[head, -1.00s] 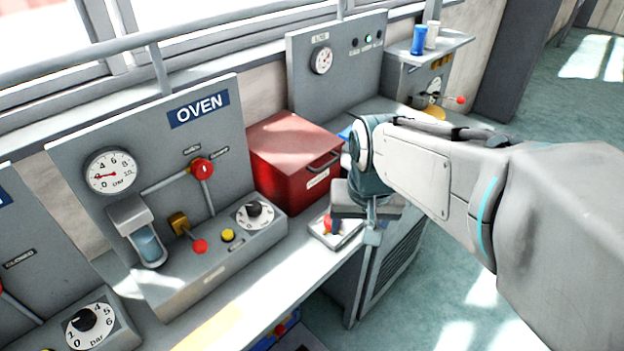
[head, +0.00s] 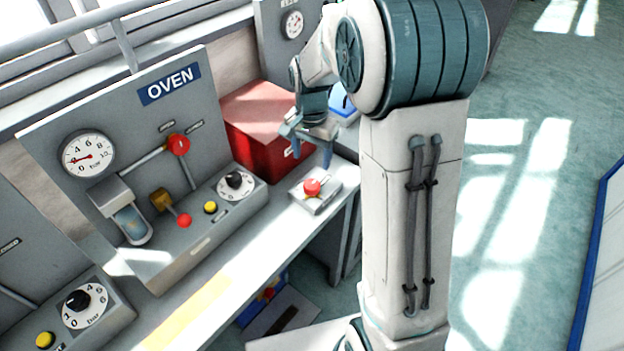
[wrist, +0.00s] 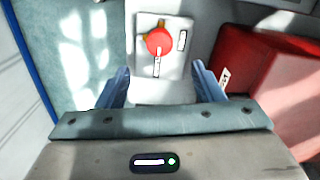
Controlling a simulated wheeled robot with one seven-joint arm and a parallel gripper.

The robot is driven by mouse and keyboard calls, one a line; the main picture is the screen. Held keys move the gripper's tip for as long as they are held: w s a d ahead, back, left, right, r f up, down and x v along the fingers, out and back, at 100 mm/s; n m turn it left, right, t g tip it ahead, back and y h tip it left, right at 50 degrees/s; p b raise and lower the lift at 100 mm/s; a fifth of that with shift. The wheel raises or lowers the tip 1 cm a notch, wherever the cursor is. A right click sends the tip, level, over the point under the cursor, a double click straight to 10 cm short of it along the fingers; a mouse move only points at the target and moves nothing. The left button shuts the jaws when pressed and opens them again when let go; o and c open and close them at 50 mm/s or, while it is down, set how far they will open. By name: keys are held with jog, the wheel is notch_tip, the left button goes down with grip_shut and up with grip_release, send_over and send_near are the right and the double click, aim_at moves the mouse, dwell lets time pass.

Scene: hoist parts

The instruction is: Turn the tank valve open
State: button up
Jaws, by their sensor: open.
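A small grey box (head: 328,201) with a red knob (head: 312,187) sits at the bench's front edge; its label is too small to read, so I cannot tell whether this is the tank valve. My gripper (head: 309,155) is open and empty, pointing down, above and behind that knob in the head view. In the wrist view the red knob (wrist: 159,41) lies beyond the fingertips, roughly centred between the open fingers of my gripper (wrist: 162,78), apart from them. A brass-coloured part shows beside the knob there.
A red box (head: 265,122) stands just behind my gripper; it is also at right in the wrist view (wrist: 292,85). The OVEN panel (head: 60,125) at left carries a gauge, a red valve knob (head: 178,145) and a red-tipped lever (head: 184,220). Open floor lies at right.

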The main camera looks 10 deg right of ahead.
aim_at(312, 184)
notch_tip(312, 184, down, 10)
jog(key=shift+r+p, duration=0.1)
jog(key=shift+p, duration=0.25)
jog(key=shift+c, duration=0.3)
jog(key=c, duration=0.9)
